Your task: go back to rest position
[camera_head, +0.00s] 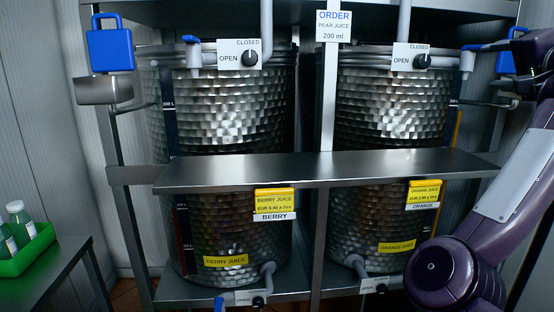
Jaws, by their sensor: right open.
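My right arm comes in along the right edge, its purple joint low in front of the orange juice tank (395,110). My right gripper (488,64) is at the upper right, partly cut off by the frame. My left gripper is not in view.
A metal shelf (320,168) runs across the rack in front of the berry juice tank (225,110) and the orange one. A green tray (28,252) with bottles stands on a dark table (50,275).

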